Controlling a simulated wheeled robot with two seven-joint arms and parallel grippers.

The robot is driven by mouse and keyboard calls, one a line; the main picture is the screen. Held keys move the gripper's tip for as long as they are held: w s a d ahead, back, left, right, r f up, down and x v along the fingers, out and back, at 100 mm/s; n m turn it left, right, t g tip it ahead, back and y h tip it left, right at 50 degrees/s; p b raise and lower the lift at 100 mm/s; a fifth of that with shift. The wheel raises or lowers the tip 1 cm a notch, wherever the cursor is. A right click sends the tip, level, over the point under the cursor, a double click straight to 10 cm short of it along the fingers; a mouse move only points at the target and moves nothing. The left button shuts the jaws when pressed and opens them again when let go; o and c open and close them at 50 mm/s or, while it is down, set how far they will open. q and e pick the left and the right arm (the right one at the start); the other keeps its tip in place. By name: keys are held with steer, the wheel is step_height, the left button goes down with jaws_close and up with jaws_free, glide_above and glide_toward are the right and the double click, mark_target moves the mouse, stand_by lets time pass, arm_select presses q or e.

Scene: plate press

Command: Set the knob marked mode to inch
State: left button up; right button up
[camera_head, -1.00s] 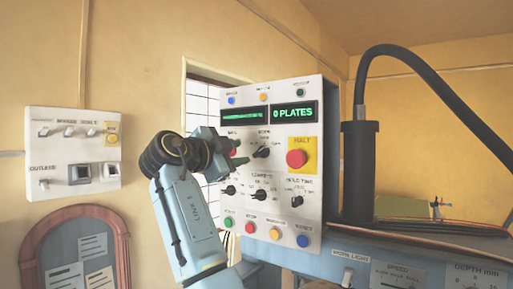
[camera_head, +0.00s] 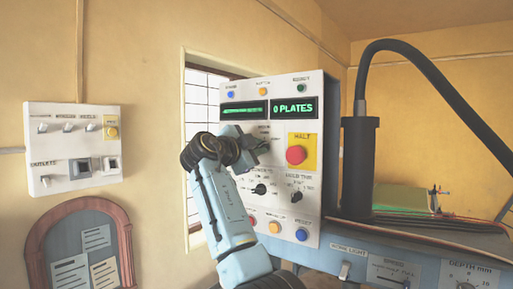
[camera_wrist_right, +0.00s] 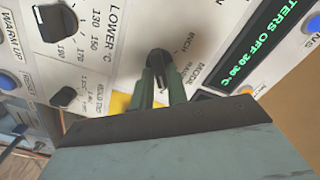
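The control panel (camera_head: 232,90) stands upright in the middle of the head view. The mode knob (camera_wrist_right: 158,58) is a dark knob seen in the right wrist view, with the labels MODE and INCH to its right. My right gripper (camera_wrist_right: 160,78) has its narrow greenish fingers on either side of the knob, seemingly touching it, with a small gap between them. In the head view my right gripper (camera_head: 260,146) is at the panel's upper middle, its wrist covering the panel's left side. The knob's pointer direction is hidden. My left gripper is not in view.
The red HALT button (camera_head: 296,155) on its yellow plate is close right of the gripper. The lower temperature knob (camera_head: 260,189) and hold time knob (camera_head: 296,196) are below. A display (camera_wrist_right: 262,40) reads heaters off. A thick black hose (camera_head: 425,75) arches at right.

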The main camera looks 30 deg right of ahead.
jaws_close()
steer(key=n, duration=0.4)
steer(key=shift+w+r+n, duration=0.1)
steer(key=shift+n, duration=0.3)
steer(key=n, duration=1.6)
steer(key=shift+w+a+n, duration=0.2)
steer(key=shift+w+n, duration=0.1)
steer(key=shift+n, duration=0.4)
steer(key=shift+o, duration=2.3)
jaws_free()
